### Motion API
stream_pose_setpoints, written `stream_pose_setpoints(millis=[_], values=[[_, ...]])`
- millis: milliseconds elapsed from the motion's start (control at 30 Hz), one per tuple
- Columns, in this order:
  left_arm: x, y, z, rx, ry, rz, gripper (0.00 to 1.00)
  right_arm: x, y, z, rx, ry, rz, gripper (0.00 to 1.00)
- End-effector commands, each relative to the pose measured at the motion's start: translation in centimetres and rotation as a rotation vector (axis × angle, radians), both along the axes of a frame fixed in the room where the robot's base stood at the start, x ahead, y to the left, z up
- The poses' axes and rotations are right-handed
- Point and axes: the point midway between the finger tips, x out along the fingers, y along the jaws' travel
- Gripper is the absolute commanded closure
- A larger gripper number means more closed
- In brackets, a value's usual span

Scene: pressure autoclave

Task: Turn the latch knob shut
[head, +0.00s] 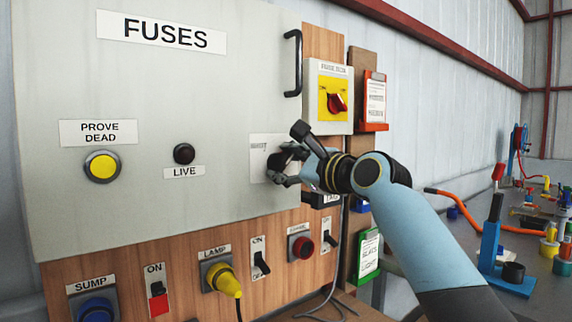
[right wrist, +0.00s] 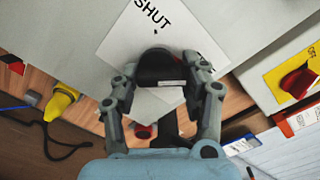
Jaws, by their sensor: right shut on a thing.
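The grey fuse panel door (head: 225,100) is labelled FUSES and lies flat against the wooden board. The dark latch knob (right wrist: 158,66) stands out from a white plate (right wrist: 130,35) marked SHUT near the door's right edge. My right gripper (head: 283,167) is at the knob, with one finger on each side of it; in the right wrist view the gripper (right wrist: 160,82) is closed on the knob. The fingers hide much of the knob in the head view, and its pointing direction is hard to tell. My left gripper is not in view.
A black door handle (head: 293,62) is above the knob. A yellow box with a red rotary switch (head: 336,103) is at the upper right. Switches and a yellow lamp plug (head: 226,283) line the board below. A bench (head: 540,270) with tools stands at the right.

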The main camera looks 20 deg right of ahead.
Motion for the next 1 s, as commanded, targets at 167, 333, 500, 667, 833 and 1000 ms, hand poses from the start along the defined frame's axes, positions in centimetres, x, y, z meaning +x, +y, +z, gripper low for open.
stream_pose_setpoints(millis=[167, 333, 500, 667, 833, 1000], values=[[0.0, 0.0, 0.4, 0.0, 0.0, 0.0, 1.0, 0.0, 0.0, 0.2, -0.04, -0.017, -0.001, 0.87], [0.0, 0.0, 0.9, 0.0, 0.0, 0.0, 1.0, 0.0, 0.0, 0.3, -0.129, -0.048, 0.0, 0.87], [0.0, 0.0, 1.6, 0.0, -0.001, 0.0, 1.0, 0.0, 0.0, 0.5, -0.263, -0.099, 0.0, 0.87], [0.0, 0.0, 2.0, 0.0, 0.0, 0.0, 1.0, 0.0, 0.1, 0.5, -0.407, -0.152, -0.001, 0.87], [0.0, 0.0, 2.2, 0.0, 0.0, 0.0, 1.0, 0.0, 0.1, 0.5, -0.56, -0.208, -0.001, 0.87], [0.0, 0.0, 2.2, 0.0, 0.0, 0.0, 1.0, -0.1, 0.2, 0.5, -0.711, -0.264, -0.002, 0.87]])
